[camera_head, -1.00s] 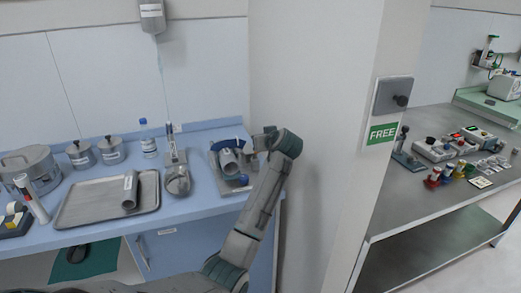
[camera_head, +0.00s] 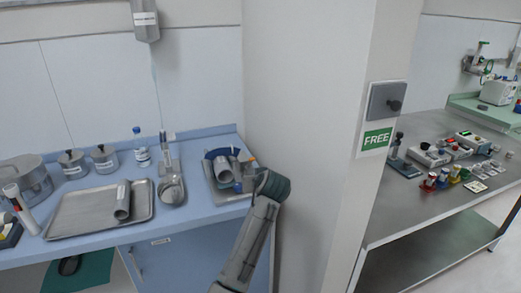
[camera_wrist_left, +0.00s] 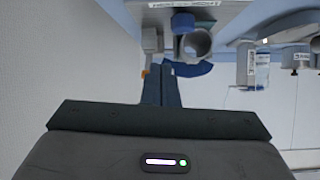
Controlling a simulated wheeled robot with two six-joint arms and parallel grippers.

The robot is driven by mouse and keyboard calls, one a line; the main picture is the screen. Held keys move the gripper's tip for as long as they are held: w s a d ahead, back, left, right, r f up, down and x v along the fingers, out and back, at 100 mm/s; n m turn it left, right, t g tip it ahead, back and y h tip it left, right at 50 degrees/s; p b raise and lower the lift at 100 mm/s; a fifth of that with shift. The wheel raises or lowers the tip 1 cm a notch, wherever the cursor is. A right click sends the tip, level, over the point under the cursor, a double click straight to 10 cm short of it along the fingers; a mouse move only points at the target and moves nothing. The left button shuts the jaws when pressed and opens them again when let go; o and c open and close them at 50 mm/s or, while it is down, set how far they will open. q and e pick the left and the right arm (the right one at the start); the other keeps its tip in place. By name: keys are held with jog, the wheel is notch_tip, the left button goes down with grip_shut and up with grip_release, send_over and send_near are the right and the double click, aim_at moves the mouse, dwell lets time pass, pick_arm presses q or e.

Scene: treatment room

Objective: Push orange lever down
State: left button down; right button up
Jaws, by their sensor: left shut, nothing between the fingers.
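My left gripper (camera_wrist_left: 161,92) shows in the left wrist view with its dark fingers together and nothing between them. In the head view my left arm reaches up to the right end of the blue counter, where the gripper (camera_head: 250,178) is largely hidden by the wrist. Beyond the fingers in the wrist view are a grey tube (camera_wrist_left: 195,43), a blue piece and a grey tray. A small orange spot (camera_wrist_left: 144,73) shows beside the fingers; I cannot tell whether it is the orange lever. No lever is clearly recognisable. My right gripper is out of view.
A metal tray (camera_head: 75,212) with a grey cylinder (camera_head: 122,203) lies on the blue counter (camera_head: 200,209). A wall pillar (camera_head: 310,130) with a green FREE sign (camera_head: 376,139) stands close right of my arm. A steel table (camera_head: 400,210) with several devices is beyond it.

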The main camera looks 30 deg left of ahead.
pick_arm(q)
jog(key=s+d+f+m+g+h, duration=0.25)
jog(key=s+f, duration=0.55)
jog(key=s, duration=0.5)
jog(key=s+d+f+m+g+h, duration=0.1)
jog(key=s+d+f+m+h, duration=0.2)
jog(key=s+f, duration=0.75)
jog(key=s+d+f+m+g+h, duration=0.15)
jog(key=s+d+f+m, duration=0.35)
jog(key=s, duration=1.1)
jog(key=s+a+f+n+g, duration=0.1)
jog(key=s+a+f, duration=0.15)
jog(key=f, duration=1.25)
jog(key=s+a+f+n, duration=0.1)
jog(key=s+f, duration=0.2)
jog(key=f, duration=1.2)
jog(key=s+f+g, duration=0.1)
jog(key=s+f, duration=1.4)
jog(key=s, duration=0.1)
jog(key=shift+a+h, duration=0.3)
